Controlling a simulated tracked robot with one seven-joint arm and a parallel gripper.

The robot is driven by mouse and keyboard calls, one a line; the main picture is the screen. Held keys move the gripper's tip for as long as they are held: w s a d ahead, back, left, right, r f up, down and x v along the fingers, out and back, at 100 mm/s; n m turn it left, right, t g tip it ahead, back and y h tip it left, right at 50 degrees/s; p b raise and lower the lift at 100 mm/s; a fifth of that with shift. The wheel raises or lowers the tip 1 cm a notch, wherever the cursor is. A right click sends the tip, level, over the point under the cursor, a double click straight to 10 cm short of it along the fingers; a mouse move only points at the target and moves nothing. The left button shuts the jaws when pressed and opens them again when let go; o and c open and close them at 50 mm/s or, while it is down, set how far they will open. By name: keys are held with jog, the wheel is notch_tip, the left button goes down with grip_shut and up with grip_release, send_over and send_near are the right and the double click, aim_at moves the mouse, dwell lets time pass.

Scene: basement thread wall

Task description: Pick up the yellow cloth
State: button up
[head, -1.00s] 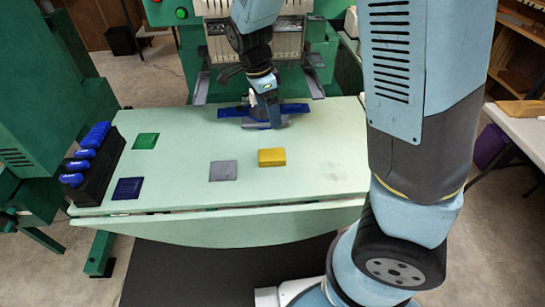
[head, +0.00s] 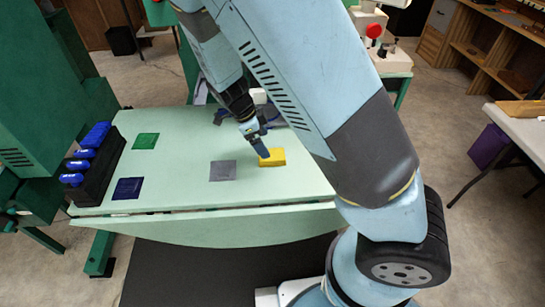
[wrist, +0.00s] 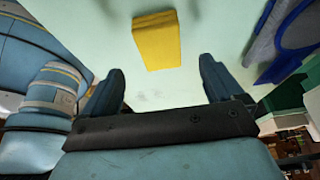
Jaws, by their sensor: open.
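The yellow cloth (head: 272,158) is a small folded block lying on the pale green table, right of the grey square. In the head view my gripper (head: 262,150) is just above it, at its left end. In the wrist view the cloth (wrist: 157,40) lies beyond the two dark fingers of my gripper (wrist: 164,75), roughly centred between them. The fingers are spread wide with nothing between them. I cannot tell the exact height of the fingertips over the cloth.
A grey square (head: 223,170), a green square (head: 145,141) and a dark blue square (head: 128,188) lie flat on the table (head: 190,200). A black rack (head: 97,170) with several blue items stands at the left edge.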

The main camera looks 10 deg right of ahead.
aim_at(270, 150)
jog(key=shift+x, duration=3.25)
jog(key=c, duration=1.2)
jog(key=shift+r, duration=0.55)
jog(key=s+a+r, duration=0.1)
jog(key=s+r, duration=0.3)
jog(key=s+a+r, duration=0.2)
jog(key=s+r, duration=0.2)
jog(key=s+a+r, duration=0.2)
jog(key=s+r, duration=0.2)
jog(key=s, duration=0.1)
jog(key=shift+a, duration=0.15)
